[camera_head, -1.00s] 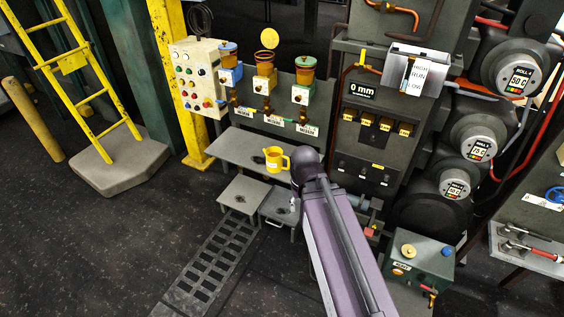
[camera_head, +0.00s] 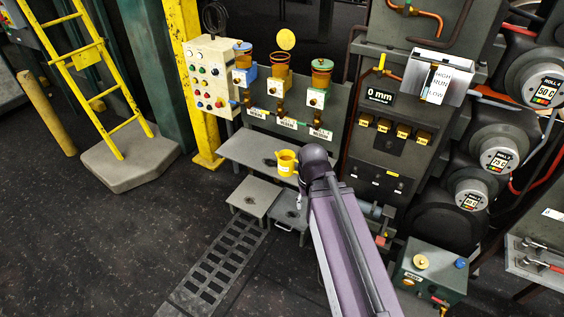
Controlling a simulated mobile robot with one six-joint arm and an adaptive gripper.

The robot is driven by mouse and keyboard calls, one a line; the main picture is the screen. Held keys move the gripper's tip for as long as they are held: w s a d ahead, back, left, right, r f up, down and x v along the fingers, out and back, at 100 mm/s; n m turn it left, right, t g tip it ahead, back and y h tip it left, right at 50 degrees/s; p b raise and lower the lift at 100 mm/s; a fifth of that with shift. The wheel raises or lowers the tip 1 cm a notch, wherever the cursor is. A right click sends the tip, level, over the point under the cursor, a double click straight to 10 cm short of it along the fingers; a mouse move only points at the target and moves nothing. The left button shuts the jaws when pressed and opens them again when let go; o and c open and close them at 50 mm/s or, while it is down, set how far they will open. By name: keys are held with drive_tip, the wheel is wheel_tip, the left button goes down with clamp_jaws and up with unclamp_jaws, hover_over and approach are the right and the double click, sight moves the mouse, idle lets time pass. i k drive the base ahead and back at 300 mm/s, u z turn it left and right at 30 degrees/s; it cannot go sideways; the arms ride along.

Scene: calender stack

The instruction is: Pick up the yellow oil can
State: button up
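The yellow oil can (camera_head: 286,162) looks like a small yellow pitcher with a pale label. It stands upright on a grey shelf (camera_head: 243,151) below a row of coloured pots. My purple-grey arm rises from the bottom of the view, and its dark rounded joint is just right of the can in the picture. The arm hides part of the area right of the can.
Two low grey stands (camera_head: 254,195) are in front of the shelf. A control panel (camera_head: 213,75) and a yellow ladder (camera_head: 90,75) are to the left. A green box (camera_head: 428,270) and large rolls (camera_head: 500,150) are on the right. The floor at lower left is open.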

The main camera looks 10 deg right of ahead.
sight(288, 163)
drive_tip(key=i, duration=0.85)
drive_tip(key=z, duration=0.05)
